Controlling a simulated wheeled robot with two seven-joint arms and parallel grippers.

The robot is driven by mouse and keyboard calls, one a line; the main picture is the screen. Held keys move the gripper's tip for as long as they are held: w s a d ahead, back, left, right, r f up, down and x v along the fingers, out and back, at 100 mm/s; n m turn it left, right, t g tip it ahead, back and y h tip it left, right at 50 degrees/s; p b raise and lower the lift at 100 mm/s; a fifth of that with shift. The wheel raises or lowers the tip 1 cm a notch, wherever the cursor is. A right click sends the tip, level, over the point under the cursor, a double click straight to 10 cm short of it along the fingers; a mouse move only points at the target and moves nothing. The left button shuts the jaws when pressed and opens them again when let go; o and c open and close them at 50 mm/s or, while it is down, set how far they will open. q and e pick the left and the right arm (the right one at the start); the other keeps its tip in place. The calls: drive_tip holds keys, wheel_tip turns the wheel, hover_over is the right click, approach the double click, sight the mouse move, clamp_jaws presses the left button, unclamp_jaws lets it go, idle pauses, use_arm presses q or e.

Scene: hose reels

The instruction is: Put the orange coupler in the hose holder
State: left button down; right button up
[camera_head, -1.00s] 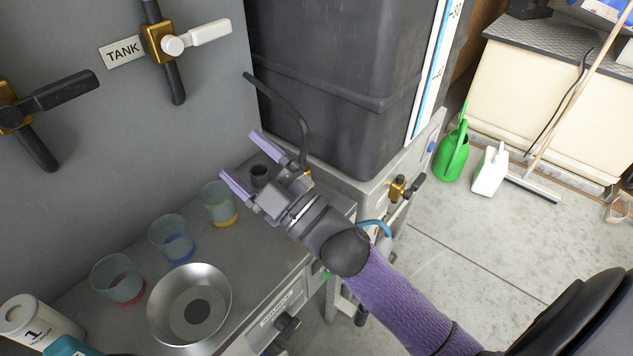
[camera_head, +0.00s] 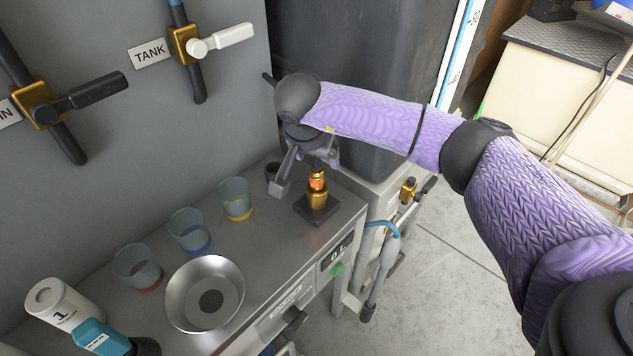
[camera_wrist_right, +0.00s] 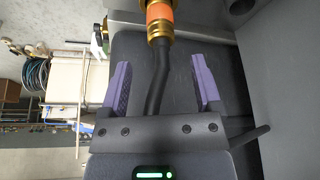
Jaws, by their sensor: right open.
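The orange coupler (camera_head: 317,182) is a brass fitting with an orange band. It stands upright on a small dark square base (camera_head: 325,212) on the grey bench, and also shows at the top of the right wrist view (camera_wrist_right: 159,14). A black hose (camera_wrist_right: 154,80) runs from it between my right gripper's fingers. My right gripper (camera_head: 305,176) is open and over the coupler, its fingers either side of the hose and not closed on it. My left gripper is out of view.
Clear cups with yellow (camera_head: 236,199), blue (camera_head: 189,232) and red bottoms (camera_head: 139,268) stand left, with a metal bowl (camera_head: 205,293) and a white bottle (camera_head: 62,304). A large dark tank (camera_head: 350,50) stands behind.

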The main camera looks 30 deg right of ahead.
sight(316, 164)
drive_tip(key=x, duration=0.2)
drive_tip(key=b+x, duration=0.1)
drive_tip(key=shift+a+f, duration=0.25)
drive_tip(key=shift+f, duration=0.25)
drive_tip(key=shift+d+f, duration=0.1)
drive_tip(key=shift+f, duration=0.05)
drive_tip(key=shift+c, duration=1)
drive_tip(key=c, duration=0.7)
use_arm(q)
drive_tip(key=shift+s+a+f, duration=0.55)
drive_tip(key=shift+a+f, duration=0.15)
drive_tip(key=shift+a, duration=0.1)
use_arm(e)
clamp_jaws()
